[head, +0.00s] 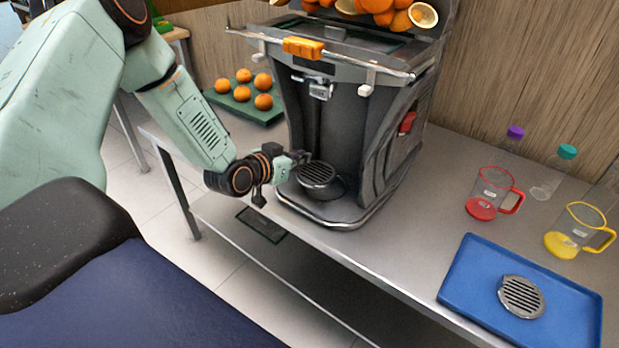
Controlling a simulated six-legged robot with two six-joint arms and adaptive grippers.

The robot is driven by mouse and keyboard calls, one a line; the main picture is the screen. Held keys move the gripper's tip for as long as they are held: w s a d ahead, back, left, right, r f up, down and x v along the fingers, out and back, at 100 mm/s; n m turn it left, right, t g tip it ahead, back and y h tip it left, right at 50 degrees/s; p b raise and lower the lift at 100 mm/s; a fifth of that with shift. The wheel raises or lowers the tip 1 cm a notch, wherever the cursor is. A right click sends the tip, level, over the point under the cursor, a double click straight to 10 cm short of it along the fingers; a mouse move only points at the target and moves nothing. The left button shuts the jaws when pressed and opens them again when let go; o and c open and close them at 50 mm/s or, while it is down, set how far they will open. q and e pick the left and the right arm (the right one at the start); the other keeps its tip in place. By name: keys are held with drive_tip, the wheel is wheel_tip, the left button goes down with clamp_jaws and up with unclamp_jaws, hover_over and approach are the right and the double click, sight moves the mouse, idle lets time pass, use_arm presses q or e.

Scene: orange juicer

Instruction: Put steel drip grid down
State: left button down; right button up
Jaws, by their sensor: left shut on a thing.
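One round slotted steel drip grid (317,175) is at the front of the juicer (340,130), over the dark round spot of its base. My left gripper (299,161) reaches in from the left and is shut on this grid's left edge. I cannot tell whether the grid touches the base or is just above it. A second slotted steel grid (521,297) lies on the blue tray (470,262) at the lower right. My right gripper is not in view.
A red-handled jug (483,207) and a yellow-handled jug (566,243) stand at the right, with bottles capped purple (515,132) and green (567,151) behind. Oranges sit on a green board (229,100) left of the juicer. The counter between juicer and blue tray is clear.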

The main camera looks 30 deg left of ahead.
sight(310, 172)
use_arm(q)
drive_tip(key=b+x, duration=0.1)
drive_tip(key=x, duration=0.3)
drive_tip(key=shift+s+f+b, duration=0.1)
drive_tip(key=shift+f+b, duration=0.1)
drive_tip(key=shift+b, duration=0.1)
drive_tip(key=shift+f+b, duration=0.3)
drive_tip(key=shift+f, duration=0.5)
wheel_tip(310, 172, down, 3)
drive_tip(key=shift+d+f+b, duration=0.1)
drive_tip(key=shift+f+b, duration=0.1)
drive_tip(key=shift+b, duration=0.6)
drive_tip(key=shift+f, duration=0.15)
drive_tip(key=shift+f, duration=0.1)
drive_tip(key=c, duration=1.6)
unclamp_jaws()
drive_tip(key=shift+o, duration=0.4)
